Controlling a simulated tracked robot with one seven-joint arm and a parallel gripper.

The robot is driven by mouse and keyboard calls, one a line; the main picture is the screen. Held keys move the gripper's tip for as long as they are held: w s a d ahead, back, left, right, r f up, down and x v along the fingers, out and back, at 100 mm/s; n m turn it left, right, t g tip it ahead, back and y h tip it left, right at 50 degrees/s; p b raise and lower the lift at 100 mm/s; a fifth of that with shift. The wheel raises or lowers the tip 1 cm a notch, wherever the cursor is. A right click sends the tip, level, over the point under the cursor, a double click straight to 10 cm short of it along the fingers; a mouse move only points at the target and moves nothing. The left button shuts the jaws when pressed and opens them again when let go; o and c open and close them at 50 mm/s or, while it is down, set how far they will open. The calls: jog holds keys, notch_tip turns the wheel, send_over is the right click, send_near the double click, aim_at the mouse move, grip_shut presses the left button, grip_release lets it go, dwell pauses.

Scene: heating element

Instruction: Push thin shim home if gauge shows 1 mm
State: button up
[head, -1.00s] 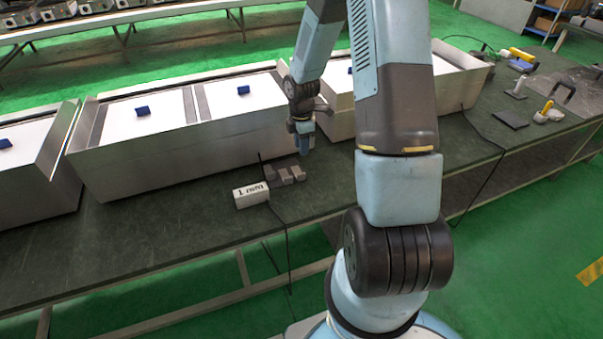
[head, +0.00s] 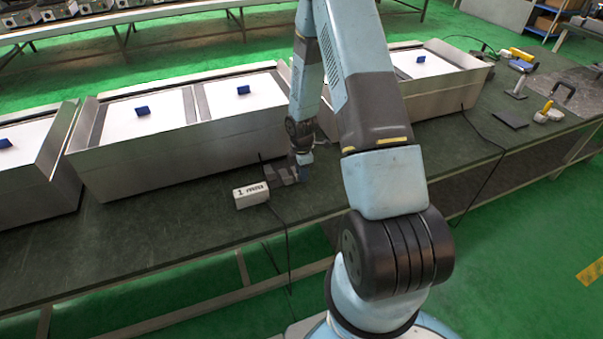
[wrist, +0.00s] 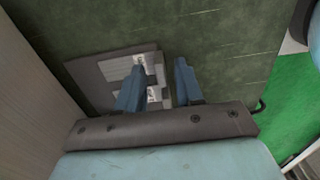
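The white gauge box (head: 251,194) lies on the green bench and reads "1 mm". Just right of and behind it are small grey shim pieces (head: 279,176), partly hidden by my gripper (head: 303,176). In the wrist view, my gripper (wrist: 160,64) has its two blue fingers apart with nothing held between them. Its left finger overlaps a flat grey block (wrist: 100,72) with white-labelled pieces (wrist: 150,93); the right finger is over or beside its right edge. I cannot tell whether the fingers touch it, or which piece is the thin shim.
A long metal heating unit (head: 185,155) with white panels and blue blocks stands behind the gauge. A black cable (head: 286,240) hangs from the gauge over the bench's front edge. Tools (head: 545,112) lie far right. The bench's front left is clear.

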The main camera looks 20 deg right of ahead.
jog(key=shift+f, duration=0.35)
grip_shut()
dwell(1.3)
